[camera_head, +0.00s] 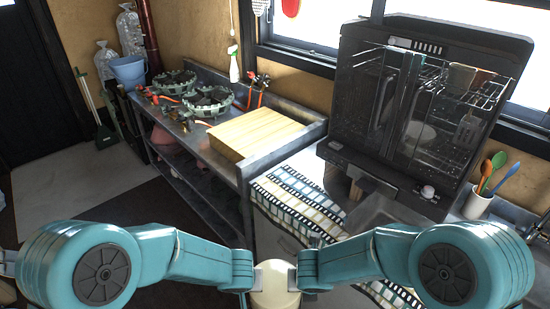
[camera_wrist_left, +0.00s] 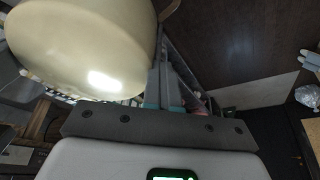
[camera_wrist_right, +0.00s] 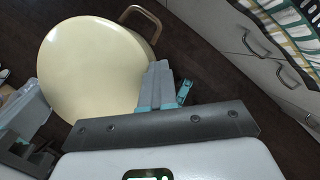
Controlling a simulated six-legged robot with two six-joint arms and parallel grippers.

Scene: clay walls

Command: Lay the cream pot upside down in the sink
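The cream pot (camera_head: 275,284) is at the bottom middle of the head view, between my two gripper ends. Its pale, rounded side fills the upper left of the left wrist view (camera_wrist_left: 85,45). The right wrist view shows its broad round face (camera_wrist_right: 90,70) and a brown handle. My left gripper (camera_wrist_left: 165,90) has its fingers together beside the pot's side. My right gripper (camera_wrist_right: 157,85) also has its fingers together, at the pot's edge, with no handle visible between them. Exact contact is unclear. A grey metal area (camera_head: 372,212), perhaps the sink, is largely hidden behind my right arm.
A striped cloth (camera_head: 300,205) lies on the counter ahead. A black dish rack unit (camera_head: 420,110) stands behind it. A white utensil cup (camera_head: 477,205) is at right. A wooden board (camera_head: 255,133) rests on the left bench. Open floor (camera_head: 150,210) lies at left.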

